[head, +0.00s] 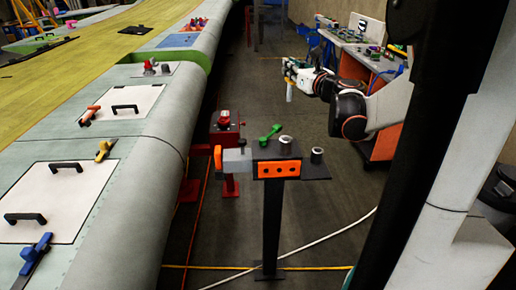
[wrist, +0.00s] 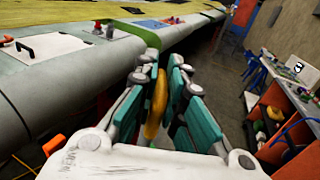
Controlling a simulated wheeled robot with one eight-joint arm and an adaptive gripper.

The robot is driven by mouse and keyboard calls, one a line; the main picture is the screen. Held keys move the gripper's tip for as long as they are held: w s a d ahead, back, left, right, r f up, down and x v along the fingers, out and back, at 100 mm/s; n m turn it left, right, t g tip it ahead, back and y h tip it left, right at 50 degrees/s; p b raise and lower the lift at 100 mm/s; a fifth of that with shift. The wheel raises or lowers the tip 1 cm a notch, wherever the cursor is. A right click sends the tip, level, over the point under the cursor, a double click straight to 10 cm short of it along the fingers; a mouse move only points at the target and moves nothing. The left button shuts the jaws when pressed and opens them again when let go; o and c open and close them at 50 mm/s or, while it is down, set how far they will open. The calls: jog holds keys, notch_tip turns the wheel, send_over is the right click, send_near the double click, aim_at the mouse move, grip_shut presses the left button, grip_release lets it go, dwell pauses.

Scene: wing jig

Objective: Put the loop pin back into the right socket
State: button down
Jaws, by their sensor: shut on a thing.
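My gripper (head: 291,68) is at the upper middle of the head view, raised beyond and above the stand. In the wrist view its teal-padded fingers (wrist: 160,75) are closed on the yellow loop of the loop pin (wrist: 156,105). A pale shaft of the loop pin (head: 290,93) hangs below the fingers in the head view. The dark stand (head: 272,215) has two grey metal sockets on its top. The right socket (head: 316,155) is on the right plate, well below and apart from the pin. The left socket (head: 285,144) is beside it on the block.
A green lever (head: 270,131), grey clamp block (head: 237,160) and orange knob (head: 218,158) are on the stand. A red post fixture (head: 226,125) is behind it. The long wing (head: 160,130) fills the left. A cluttered workbench (head: 375,62) stands at the back right. A white cable crosses the floor.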

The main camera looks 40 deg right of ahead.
jog(key=shift+a+f, duration=0.1)
jog(key=shift+f, duration=0.2)
notch_tip(320, 180, down, 19)
jog(key=b, duration=0.7)
jog(key=shift+b, duration=0.35)
jog(key=shift+f, duration=0.15)
jog(key=shift+f+b, duration=0.3)
jog(key=shift+b, duration=0.05)
jog(key=c, duration=1.9)
grip_release()
jog(key=shift+c, duration=0.2)
jog(key=shift+o, duration=1.3)
jog(key=shift+r, duration=0.1)
